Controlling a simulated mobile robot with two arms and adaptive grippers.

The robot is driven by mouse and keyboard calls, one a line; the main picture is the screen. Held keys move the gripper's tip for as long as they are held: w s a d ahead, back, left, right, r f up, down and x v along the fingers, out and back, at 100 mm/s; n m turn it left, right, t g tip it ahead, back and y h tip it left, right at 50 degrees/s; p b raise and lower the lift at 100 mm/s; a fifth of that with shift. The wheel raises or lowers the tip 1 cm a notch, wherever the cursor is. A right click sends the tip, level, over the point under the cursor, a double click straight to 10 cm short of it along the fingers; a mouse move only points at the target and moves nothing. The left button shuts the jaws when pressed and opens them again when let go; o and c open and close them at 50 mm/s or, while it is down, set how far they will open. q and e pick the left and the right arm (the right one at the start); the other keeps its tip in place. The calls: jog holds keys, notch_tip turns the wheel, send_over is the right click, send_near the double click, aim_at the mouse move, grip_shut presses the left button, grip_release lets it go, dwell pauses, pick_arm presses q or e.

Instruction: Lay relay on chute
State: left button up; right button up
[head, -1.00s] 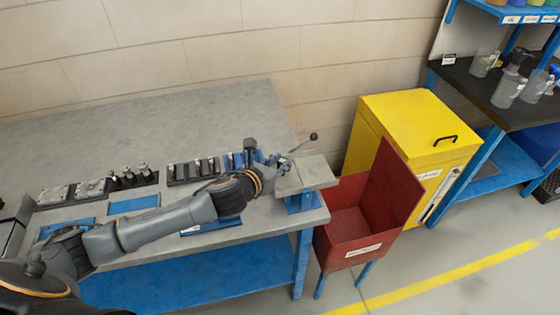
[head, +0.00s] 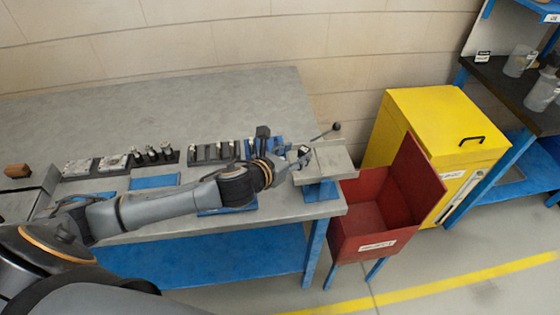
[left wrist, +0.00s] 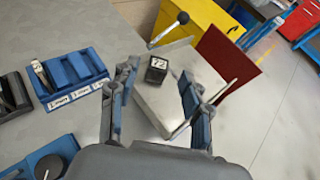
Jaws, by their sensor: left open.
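The chute (head: 330,160) is a flat grey plate on a blue stand at the table's right end, beside the red bin. It also shows in the left wrist view (left wrist: 190,72), with a black-knobbed lever at its far side. The relay is a small black cube with a white label; in the left wrist view the relay (left wrist: 157,70) appears to sit on the plate near its left edge. My left gripper (head: 298,156) is open, its fingers (left wrist: 158,80) on either side of the relay with visible gaps. In the head view the relay is small and partly hidden by the gripper. My right gripper is not in view.
The red bin (head: 365,215) stands right of the chute, with the yellow cabinet (head: 430,110) behind it. A blue slotted holder (left wrist: 75,75) and black racks (head: 215,152) stand left of the gripper. The table's back (head: 220,100) is clear.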

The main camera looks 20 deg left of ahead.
pick_arm(q)
jog(key=b+v, duration=0.1)
jog(key=v, duration=0.7)
jog(key=shift+s+r, duration=0.2)
jog(key=shift+s, duration=0.05)
jog(key=shift+a, duration=0.1)
